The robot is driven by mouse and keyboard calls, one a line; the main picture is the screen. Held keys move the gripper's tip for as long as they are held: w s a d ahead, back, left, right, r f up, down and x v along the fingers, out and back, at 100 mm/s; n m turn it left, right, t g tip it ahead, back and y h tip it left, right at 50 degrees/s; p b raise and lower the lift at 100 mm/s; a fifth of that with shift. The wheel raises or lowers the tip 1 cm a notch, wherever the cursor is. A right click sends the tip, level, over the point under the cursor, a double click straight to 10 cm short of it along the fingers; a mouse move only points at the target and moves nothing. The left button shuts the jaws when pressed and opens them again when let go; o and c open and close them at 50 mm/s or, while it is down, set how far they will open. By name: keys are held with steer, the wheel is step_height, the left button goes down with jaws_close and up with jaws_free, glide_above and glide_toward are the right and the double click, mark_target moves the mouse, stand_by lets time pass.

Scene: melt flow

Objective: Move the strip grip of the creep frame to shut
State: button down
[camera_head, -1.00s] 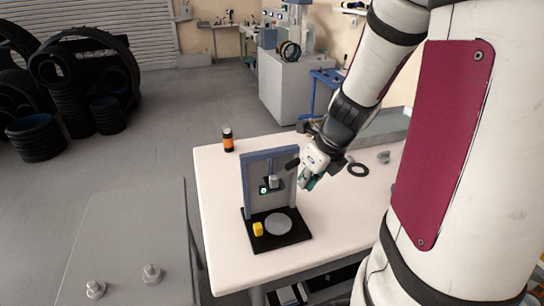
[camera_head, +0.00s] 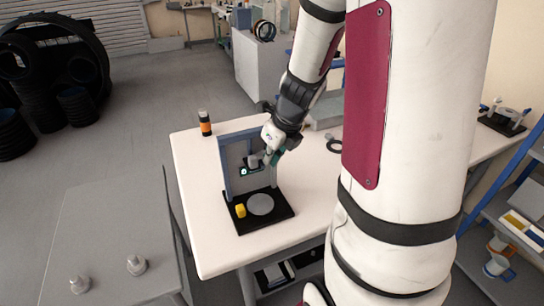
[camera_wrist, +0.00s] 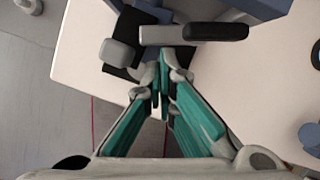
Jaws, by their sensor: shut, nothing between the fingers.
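The creep frame (camera_head: 226,168) stands upright on a black base on the white table, a blue-grey portal with a grey back. Its strip grip (camera_head: 253,161) sits mid-height in the frame, a small grey block by a dark bracket with a green-lit spot. In the wrist view a grey block (camera_wrist: 118,53) and a dark bar (camera_wrist: 190,33) lie just beyond my fingertips. My gripper (camera_wrist: 163,88) is shut and empty, its green-padded fingers together. In the head view my gripper (camera_head: 271,157) is at the right side of the frame, close to the grip; contact cannot be told.
A yellow piece (camera_head: 240,210) and a grey disc (camera_head: 260,204) are on the frame's base. An orange-and-black bottle (camera_head: 205,123) stands at the table's back left. The table's front left is clear.

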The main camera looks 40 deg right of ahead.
steer(key=shift+w+a+r+m+h+p, duration=0.1)
steer(key=shift+w+a+m+h+p, duration=0.2)
steer(key=shift+m+p, duration=0.6)
steer(key=shift+w+a+r+m+h+p, duration=0.1)
steer(key=shift+w+a+m+h+p, duration=0.2)
steer(key=shift+p, duration=0.95)
steer(key=shift+w+a+f, duration=0.1)
steer(key=shift+w, duration=0.2)
steer(key=shift+f, duration=0.1)
